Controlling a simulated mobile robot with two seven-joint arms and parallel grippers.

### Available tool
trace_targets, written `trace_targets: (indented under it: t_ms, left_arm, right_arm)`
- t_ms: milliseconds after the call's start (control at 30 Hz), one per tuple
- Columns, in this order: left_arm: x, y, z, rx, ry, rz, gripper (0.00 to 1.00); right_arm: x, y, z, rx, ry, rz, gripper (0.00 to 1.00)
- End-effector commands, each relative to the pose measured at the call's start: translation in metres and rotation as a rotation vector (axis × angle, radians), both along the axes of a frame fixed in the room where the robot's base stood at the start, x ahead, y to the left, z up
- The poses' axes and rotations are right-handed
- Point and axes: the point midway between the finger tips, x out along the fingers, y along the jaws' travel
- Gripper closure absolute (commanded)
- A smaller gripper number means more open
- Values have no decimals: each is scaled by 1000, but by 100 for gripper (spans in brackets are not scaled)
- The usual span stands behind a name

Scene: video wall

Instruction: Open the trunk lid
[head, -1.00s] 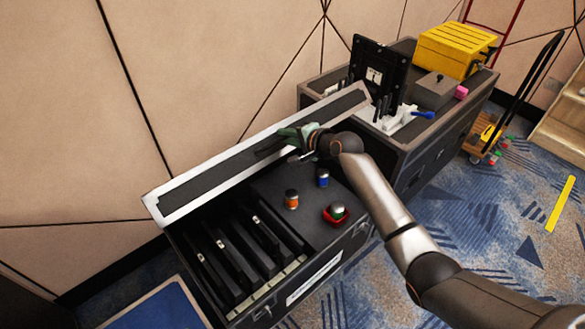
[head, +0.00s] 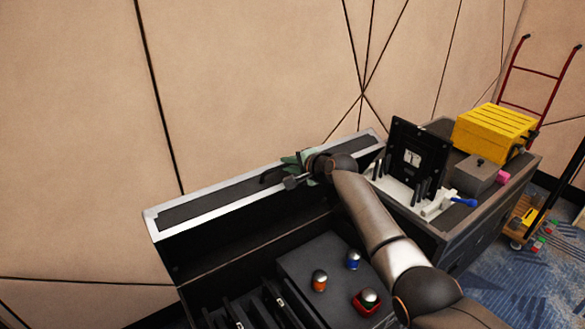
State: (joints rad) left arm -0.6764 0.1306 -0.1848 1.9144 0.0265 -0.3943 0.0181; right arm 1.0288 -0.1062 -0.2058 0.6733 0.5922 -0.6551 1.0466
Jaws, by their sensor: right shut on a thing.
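The trunk is a dark case whose lid (head: 215,202), with a pale metal rim, stands raised at the back, near the wall. The open inside (head: 300,262) shows below it. My right gripper (head: 290,172) is at the lid's upper edge, right of its middle, and is shut on the lid. Its fingertips are partly hidden by the wrist and the lid edge. My left gripper is not in view.
In the trunk are dark upright panels (head: 265,308) and several small knobs, one orange (head: 319,281), one blue (head: 353,260). A second case to the right bears a black panel (head: 414,160) and a yellow box (head: 494,133). A red hand truck (head: 535,85) leans behind.

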Motion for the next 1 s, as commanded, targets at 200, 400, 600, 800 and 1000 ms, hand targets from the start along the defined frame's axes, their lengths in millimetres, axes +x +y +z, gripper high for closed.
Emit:
trace_targets:
  t_ms: [200,400,600,800,1000]
  left_arm:
    - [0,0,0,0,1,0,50]
    - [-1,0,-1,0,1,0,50]
    - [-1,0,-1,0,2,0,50]
    - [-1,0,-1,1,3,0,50]
    - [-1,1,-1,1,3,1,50]
  right_arm:
    - [0,0,-3,-2,5,1,100]
    - [0,0,-3,-3,6,1,82]
    - [0,0,-3,-3,5,0,59]
    - [0,-1,-3,-2,6,0,56]
    - [-1,-1,-3,-2,6,0,56]
